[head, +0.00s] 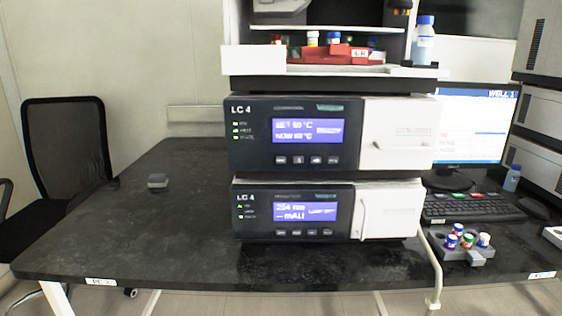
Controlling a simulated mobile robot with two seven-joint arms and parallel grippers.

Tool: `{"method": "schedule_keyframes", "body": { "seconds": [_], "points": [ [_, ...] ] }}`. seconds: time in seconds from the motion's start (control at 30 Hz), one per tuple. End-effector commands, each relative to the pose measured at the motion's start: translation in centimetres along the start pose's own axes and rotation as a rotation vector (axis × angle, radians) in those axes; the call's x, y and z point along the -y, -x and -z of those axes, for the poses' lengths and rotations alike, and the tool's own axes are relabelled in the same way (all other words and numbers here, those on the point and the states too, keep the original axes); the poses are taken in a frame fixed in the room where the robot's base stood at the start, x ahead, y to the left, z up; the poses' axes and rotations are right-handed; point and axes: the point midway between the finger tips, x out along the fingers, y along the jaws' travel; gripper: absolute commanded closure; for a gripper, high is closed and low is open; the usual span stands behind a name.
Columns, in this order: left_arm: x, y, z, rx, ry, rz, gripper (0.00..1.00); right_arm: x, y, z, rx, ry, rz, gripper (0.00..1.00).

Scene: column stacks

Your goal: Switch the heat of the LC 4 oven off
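The LC 4 oven (250,158) is the middle unit of the stack on the dark bench. Its dark front panel carries the label LC 4, indicator lights (235,129) at the left, and a lit blue display (308,131) with two lines ending in °C; the digits are hard to read. A row of small buttons (298,160) sits under the display; their symbols are too small to tell. The oven's white door (397,133) at the right is shut. Neither of my grippers is in view.
Below the oven is another LC 4 unit (257,227) with a similar panel. Above is an open tray unit (252,60) with a blue-capped bottle (424,42) on top. A vial rack (470,254), keyboard (470,207) and monitor (480,110) are at the right. The bench (130,235) is mostly clear at left.

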Motion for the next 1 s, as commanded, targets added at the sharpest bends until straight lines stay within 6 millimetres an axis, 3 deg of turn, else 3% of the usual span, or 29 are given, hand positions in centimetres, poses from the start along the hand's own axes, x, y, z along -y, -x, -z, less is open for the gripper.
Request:
{"method": "schedule_keyframes", "body": {
  "seconds": [0.1, 1.0],
  "points": [
    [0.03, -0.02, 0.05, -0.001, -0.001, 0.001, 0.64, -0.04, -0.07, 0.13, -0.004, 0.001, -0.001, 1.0],
    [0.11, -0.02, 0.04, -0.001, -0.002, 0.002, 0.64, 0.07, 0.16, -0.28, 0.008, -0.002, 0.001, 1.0]
  ]
}}
